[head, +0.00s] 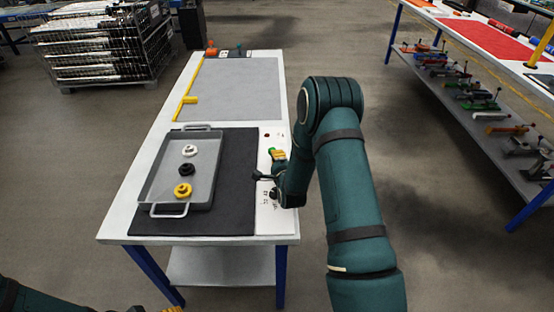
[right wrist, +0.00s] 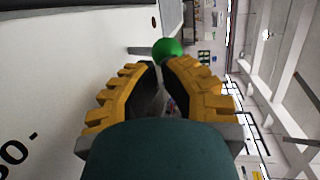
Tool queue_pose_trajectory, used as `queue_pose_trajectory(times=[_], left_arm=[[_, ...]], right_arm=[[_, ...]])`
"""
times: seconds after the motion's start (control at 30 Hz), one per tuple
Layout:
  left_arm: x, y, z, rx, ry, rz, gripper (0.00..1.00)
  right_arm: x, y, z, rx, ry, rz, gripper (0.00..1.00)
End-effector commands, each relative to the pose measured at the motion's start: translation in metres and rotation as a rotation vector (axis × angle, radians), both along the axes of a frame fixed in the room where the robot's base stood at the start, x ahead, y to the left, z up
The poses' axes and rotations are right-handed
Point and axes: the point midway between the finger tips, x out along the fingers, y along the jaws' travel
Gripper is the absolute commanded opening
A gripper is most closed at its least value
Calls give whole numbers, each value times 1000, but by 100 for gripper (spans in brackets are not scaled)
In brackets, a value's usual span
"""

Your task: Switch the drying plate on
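A dark flat plate (head: 236,190), which looks like the drying plate, lies on the white table (head: 118,232). A white strip with small dark markings (head: 268,222) runs along its right side. A round green knob (right wrist: 168,47) shows in the right wrist view, just beyond my fingertips. My right gripper (head: 276,158) is low over the white strip, and its yellow fingers also show in the right wrist view (right wrist: 160,64). The fingertips are nearly together with nothing clearly between them; contact with the knob is unclear. My left gripper (head: 160,310) shows only as orange bits at the bottom edge.
A grey tray (head: 160,172) on the dark plate holds a white part (head: 189,150), a black part (head: 187,169) and a yellow part (head: 183,190). A grey mat (head: 235,90) with a yellow bar (head: 189,100) lies behind. A wire cage (head: 100,45) and a shelved table (head: 480,40) stand apart.

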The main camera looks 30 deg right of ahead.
Motion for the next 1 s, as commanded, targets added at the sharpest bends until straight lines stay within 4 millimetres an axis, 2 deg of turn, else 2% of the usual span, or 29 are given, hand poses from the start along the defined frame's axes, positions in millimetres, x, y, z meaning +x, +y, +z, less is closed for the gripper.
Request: queue_pose_trajectory(times=[0.47,1.0], left_arm=[[0,0,1,0,0,0,66],[-2,0,11,-1,5,-1,66]], right_arm=[[2,-1,1,3,5,-1,0],[5,-3,5,71,115,0,0]])
